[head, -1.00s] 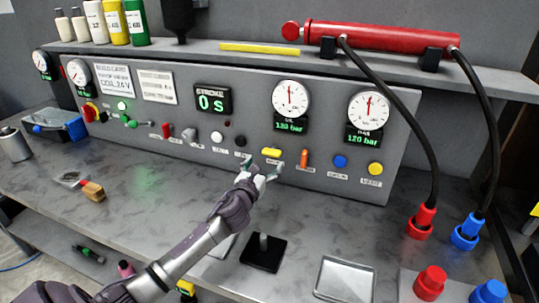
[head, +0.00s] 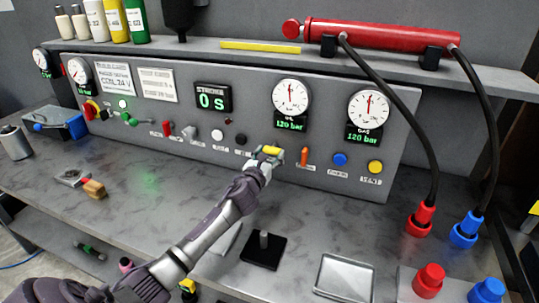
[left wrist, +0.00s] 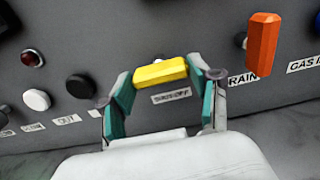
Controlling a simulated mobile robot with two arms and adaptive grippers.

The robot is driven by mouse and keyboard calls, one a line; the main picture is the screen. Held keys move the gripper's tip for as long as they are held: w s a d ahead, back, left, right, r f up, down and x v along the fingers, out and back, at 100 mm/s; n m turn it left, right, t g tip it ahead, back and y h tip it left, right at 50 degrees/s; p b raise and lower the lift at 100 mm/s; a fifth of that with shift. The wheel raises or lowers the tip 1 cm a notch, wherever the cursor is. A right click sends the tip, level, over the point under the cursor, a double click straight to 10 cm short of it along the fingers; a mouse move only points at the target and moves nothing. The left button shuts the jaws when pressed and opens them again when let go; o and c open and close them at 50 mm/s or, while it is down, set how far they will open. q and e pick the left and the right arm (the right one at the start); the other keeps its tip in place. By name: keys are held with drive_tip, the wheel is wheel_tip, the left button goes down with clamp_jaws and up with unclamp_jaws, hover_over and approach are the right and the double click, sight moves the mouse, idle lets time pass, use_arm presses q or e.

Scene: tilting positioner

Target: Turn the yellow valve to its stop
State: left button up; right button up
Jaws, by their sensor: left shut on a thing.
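The yellow valve (head: 272,151) is a short bar handle on the grey panel, lying about horizontal. In the left wrist view the yellow valve (left wrist: 160,72) sits between the fingers, above a small label. My left gripper (head: 268,156) is at the panel, its teal-padded fingers closed on the two ends of the handle. The gripper also shows in the left wrist view (left wrist: 160,84). My right gripper is not in view.
An orange handle (head: 304,157) stands upright just right of the valve, close to my fingers. A black button (head: 240,139) is on the left. Blue (head: 340,159) and yellow (head: 375,167) buttons sit further right.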

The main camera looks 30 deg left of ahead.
use_arm(q)
drive_tip(key=shift+c, duration=0.8)
drive_tip(key=shift+n, duration=0.3)
drive_tip(key=n, duration=0.3)
drive_tip(key=shift+n, duration=0.4)
drive_tip(key=n, duration=0.4)
drive_tip(key=shift+n, duration=0.3)
drive_tip(key=n, duration=0.8)
drive_tip(key=shift+n, duration=0.6)
drive_tip(key=o, duration=1.1)
